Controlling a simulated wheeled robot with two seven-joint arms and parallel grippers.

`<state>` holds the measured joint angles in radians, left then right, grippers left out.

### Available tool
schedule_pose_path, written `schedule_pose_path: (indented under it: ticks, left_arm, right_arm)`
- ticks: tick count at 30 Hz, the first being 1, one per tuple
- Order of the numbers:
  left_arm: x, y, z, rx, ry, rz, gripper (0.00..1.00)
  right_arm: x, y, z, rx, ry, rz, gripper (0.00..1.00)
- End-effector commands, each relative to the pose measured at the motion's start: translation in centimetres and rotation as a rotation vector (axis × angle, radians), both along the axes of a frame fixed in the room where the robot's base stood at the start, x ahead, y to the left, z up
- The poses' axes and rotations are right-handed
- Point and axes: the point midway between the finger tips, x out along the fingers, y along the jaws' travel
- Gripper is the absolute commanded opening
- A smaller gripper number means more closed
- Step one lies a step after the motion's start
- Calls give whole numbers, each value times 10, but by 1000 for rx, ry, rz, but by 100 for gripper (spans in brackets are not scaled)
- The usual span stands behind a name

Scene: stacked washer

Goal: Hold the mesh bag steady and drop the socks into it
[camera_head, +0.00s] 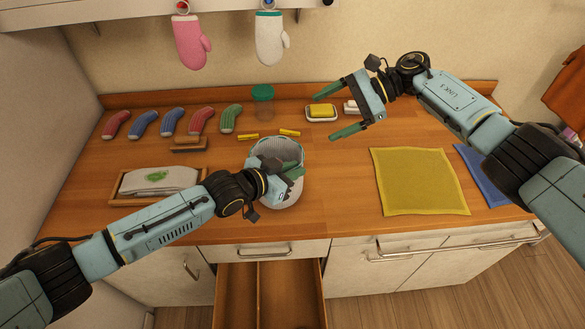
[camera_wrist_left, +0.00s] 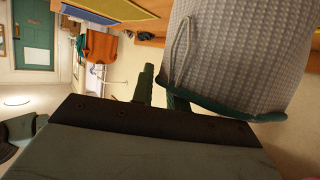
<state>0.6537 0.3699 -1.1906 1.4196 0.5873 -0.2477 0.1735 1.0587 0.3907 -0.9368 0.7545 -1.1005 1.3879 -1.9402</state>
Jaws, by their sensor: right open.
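The mesh bag (camera_head: 284,195) is a pale grey-white cylinder on the counter, its mouth facing up. It fills the upper right of the left wrist view (camera_wrist_left: 240,50), where its dark green rim shows. My left gripper (camera_head: 290,168) is at the bag's rim, its two fingers close together with the bag's edge between them. Part of one finger is hidden by the bag. Several rolled socks lie in a row at the back left: red (camera_head: 116,124), blue (camera_head: 144,123), blue (camera_head: 172,122), red (camera_head: 202,120) and green (camera_head: 231,118). My right gripper (camera_head: 338,112) is open and empty above the counter.
A wooden tray with a folded cloth (camera_head: 160,180) lies at left. A wooden brush (camera_head: 188,144), yellow clips (camera_head: 289,132), a green-lidded jar (camera_head: 263,101) and a soap dish (camera_head: 321,115) stand behind the bag. A yellow cloth (camera_head: 420,180) lies right. An open drawer (camera_head: 268,290) is below.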

Motion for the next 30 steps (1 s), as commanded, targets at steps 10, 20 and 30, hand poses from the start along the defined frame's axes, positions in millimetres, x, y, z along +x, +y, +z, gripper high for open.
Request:
schedule_pose_path:
  ticks: [10, 20, 30]
  left_arm:
    - [0, 0, 0, -1, 0, 0, 31]
    - [-15, 20, 10, -2, -1, 0, 31]
    - [-52, 66, 34, 0, 0, 1, 31]
  right_arm:
    - [0, 0, 0, 0, 0, 0, 88]
    - [0, 0, 0, 0, 0, 0, 88]
    - [0, 0, 0, 0, 0, 0, 88]
